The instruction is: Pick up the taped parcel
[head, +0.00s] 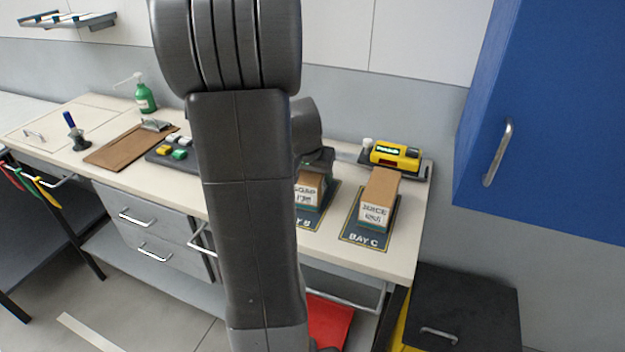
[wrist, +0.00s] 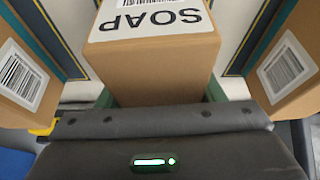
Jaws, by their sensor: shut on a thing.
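A brown cardboard box marked SOAP (wrist: 160,60) is between the green fingers of my gripper (wrist: 161,92) in the wrist view, and the gripper is shut on it. In the head view this box (head: 310,188) is at bay B, partly behind my arm. I cannot tell whether it touches the mat. A second brown box (head: 380,190) with a white label stands on the bay C mat (head: 363,232) to the right. I cannot make out tape on either box. My arm hides whatever is left of bay B.
In the wrist view, boxes with barcode labels flank the held box at left (wrist: 22,75) and right (wrist: 285,68). A yellow device (head: 395,155) is behind bay C. A blue cabinet (head: 550,120) hangs at right. A brown board (head: 130,147) and green bottle (head: 145,98) are on the bench's left.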

